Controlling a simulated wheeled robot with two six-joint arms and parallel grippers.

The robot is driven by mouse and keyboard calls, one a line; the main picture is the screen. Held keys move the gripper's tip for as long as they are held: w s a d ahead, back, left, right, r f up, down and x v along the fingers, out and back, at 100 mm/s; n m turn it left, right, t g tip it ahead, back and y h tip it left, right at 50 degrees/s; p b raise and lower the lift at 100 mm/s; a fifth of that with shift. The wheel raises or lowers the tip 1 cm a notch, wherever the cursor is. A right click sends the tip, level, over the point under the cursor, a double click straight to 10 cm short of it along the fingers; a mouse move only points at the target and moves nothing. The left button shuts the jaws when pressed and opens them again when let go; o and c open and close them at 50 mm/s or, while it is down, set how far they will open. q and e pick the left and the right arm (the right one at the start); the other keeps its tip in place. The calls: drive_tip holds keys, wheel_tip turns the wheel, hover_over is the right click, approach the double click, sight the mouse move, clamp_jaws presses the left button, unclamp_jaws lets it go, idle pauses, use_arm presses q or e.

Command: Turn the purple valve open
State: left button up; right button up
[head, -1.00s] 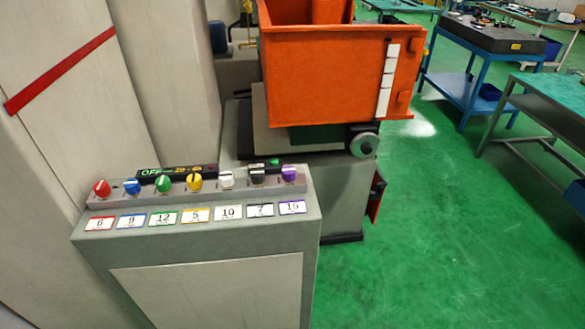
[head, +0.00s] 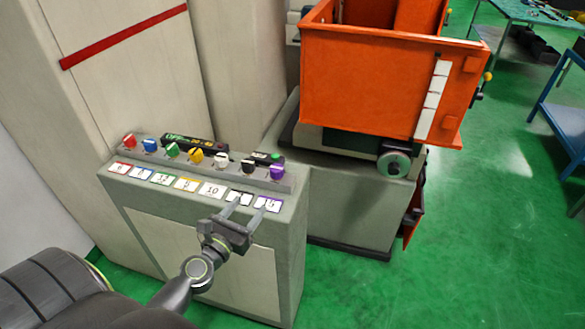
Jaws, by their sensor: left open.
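The purple valve (head: 277,172) is a small knob at the right end of a row of coloured knobs on top of a grey cabinet (head: 284,230). A purple-edged label lies in front of it, partly hidden by my gripper. My left gripper (head: 245,204) is open, its two fingers pointing up toward the black and purple knobs. It appears in front of the labels, below the purple valve in the picture, and apart from it. Nothing shows between its fingers. My right gripper is out of view.
Red, blue, green, yellow, white and black knobs (head: 248,167) stand left of the purple one. A black display strip (head: 187,139) lies behind them. An orange tank machine (head: 375,80) with a handwheel (head: 393,164) stands behind right. Green floor (head: 465,235) is free at right.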

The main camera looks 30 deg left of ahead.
use_arm(q)
drive_tip(key=p, duration=0.1)
approach(273, 173)
drive_tip(key=w, duration=0.7)
drive_tip(key=w+a, duration=0.1)
drive_tip(key=w, duration=0.3)
drive_tip(key=shift+w, duration=0.4)
drive_tip(key=shift+r, duration=0.1)
drive_tip(key=c, duration=1)
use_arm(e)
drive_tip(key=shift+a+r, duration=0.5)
